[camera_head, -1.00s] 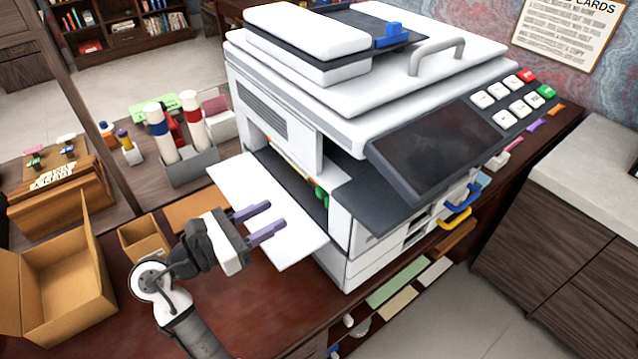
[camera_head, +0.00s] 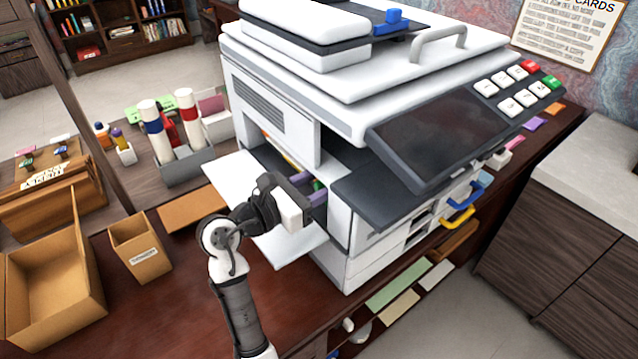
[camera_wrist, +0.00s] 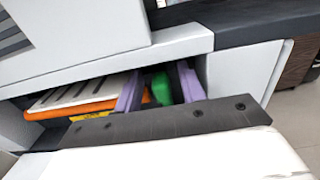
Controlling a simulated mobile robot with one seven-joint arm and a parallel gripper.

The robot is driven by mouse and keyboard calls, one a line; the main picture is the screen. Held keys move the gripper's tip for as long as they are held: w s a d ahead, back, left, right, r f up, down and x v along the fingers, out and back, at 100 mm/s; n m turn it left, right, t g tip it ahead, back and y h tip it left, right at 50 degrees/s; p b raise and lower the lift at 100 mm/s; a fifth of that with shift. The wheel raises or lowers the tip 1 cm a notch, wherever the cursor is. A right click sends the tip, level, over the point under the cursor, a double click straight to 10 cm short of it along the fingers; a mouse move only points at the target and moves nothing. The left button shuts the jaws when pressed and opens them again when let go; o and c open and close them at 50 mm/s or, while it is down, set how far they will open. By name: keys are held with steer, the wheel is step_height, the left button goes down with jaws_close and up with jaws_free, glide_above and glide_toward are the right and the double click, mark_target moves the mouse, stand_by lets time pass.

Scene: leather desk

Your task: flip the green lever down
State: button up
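The green lever (camera_wrist: 161,88) sits inside the open side bay of the white copier (camera_head: 270,110). In the head view only a small green part of it (camera_head: 317,186) shows past my fingers. My gripper (camera_wrist: 160,88) reaches into the bay, its two purple fingers apart, one on each side of the lever. I cannot tell whether either finger touches it. The lever's lower part is hidden behind my gripper body. The lowered white side flap (camera_head: 232,172) lies under my gripper.
An orange part with a pale slatted top (camera_wrist: 75,98) is in the bay, left of the lever. The bay's upper edge runs close above my fingers. Cardboard boxes (camera_head: 140,248) and a grey holder (camera_head: 190,166) with bottles stand left on the desk.

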jaws_close()
steer(key=shift+s+a+f+t+h, duration=0.45)
steer(key=shift+t+h, duration=0.15)
steer(key=shift+h, duration=0.3)
steer(key=shift+s+a+t+h+b, duration=0.1)
steer(key=shift+a+t+h+b, duration=0.15)
steer(key=shift+t+h+b, duration=0.1)
jaws_free()
